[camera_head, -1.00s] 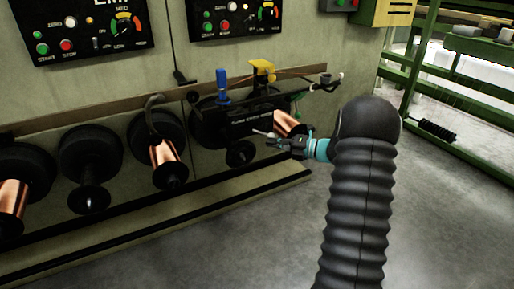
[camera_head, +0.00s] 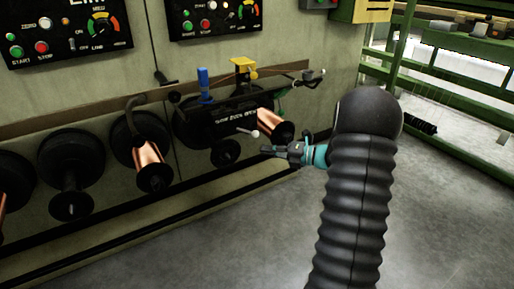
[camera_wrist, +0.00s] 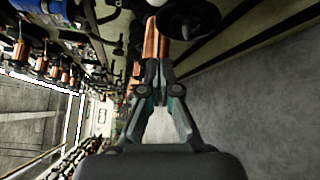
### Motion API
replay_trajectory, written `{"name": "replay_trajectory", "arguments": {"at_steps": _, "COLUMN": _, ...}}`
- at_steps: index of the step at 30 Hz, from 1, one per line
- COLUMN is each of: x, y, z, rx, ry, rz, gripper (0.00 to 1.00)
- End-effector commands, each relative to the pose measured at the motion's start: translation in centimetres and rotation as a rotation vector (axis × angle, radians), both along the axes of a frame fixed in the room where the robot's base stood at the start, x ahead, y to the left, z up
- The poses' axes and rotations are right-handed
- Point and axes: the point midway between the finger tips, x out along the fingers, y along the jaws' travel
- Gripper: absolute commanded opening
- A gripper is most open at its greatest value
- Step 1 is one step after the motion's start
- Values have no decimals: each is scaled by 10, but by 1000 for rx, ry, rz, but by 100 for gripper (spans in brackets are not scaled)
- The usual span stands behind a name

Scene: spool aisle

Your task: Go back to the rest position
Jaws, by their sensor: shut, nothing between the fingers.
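My gripper (camera_head: 272,151) is shut and empty at the end of my black ribbed arm in the head view. It is in front of the machine wall, just below and in front of a copper spool (camera_head: 272,122). Whether it touches the spool cannot be told from the head view. In the wrist view my gripper (camera_wrist: 158,64) shows its two fingers brought together, with copper (camera_wrist: 151,40) beyond the tips.
The machine wall carries more spools, including a copper one (camera_head: 148,154) and a bare black one (camera_head: 70,175). Control panels (camera_head: 66,30) sit above them. A green rack (camera_head: 455,105) stands at the right. The grey floor (camera_head: 240,235) in front is clear.

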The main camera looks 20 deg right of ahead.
Motion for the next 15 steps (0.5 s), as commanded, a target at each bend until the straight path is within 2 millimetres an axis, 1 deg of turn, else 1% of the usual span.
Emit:
{"name": "replay_trajectory", "arguments": {"at_steps": 1, "x": -6, "y": -7, "z": 1, "rx": 1, "ry": 0, "rz": -2, "gripper": 0}}
{"name": "replay_trajectory", "arguments": {"at_steps": 6, "x": -19, "y": -20, "z": 3, "rx": 1, "ry": 0, "rz": -1, "gripper": 0}}
{"name": "replay_trajectory", "arguments": {"at_steps": 9, "x": -23, "y": -24, "z": 3, "rx": 2, "ry": 1, "rz": -2, "gripper": 0}}
{"name": "replay_trajectory", "arguments": {"at_steps": 15, "x": -25, "y": -26, "z": 3, "rx": 9, "ry": 9, "rz": -2, "gripper": 0}}
